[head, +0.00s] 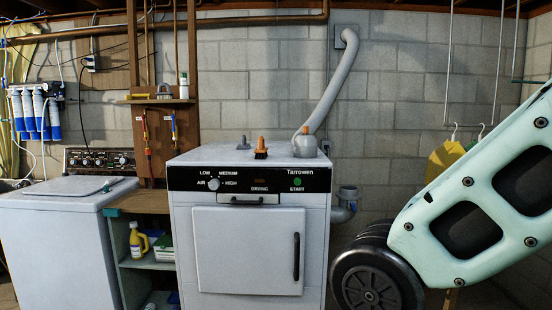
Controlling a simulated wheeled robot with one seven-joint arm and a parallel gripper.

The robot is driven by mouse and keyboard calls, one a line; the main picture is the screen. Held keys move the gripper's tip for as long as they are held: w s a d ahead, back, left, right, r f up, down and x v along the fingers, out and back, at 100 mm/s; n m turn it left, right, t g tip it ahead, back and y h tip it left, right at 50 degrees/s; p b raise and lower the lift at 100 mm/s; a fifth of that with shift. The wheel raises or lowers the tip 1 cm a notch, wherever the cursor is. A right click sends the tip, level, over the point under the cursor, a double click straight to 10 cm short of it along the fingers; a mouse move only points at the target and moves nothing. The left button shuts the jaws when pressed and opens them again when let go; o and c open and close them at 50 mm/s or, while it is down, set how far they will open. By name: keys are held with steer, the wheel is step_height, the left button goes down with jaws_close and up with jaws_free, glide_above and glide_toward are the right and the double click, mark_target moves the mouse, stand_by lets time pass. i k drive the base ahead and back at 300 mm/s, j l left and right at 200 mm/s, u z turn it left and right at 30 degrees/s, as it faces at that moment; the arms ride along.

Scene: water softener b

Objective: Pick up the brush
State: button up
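An object that looks like the brush (261,148), with an orange upright handle and a dark base, stands on top of the white dryer (215,155), near the middle of its top. It is small here, so its bristles cannot be made out. My gripper is not in view. A large mint-green and black part of my own body fills the right side and hides what is behind it.
A grey cap with an orange tip (304,143) sits right of the brush, by the grey duct (335,85). A washer (65,200) stands left, and a low shelf (140,204) with a yellow bottle (138,240) stands between the machines.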

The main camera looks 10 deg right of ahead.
mark_target(261, 152)
steer(key=i+j+u, duration=0.25)
steer(key=i, duration=0.25)
steer(key=i+u, duration=0.25)
steer(key=i, duration=0.25)
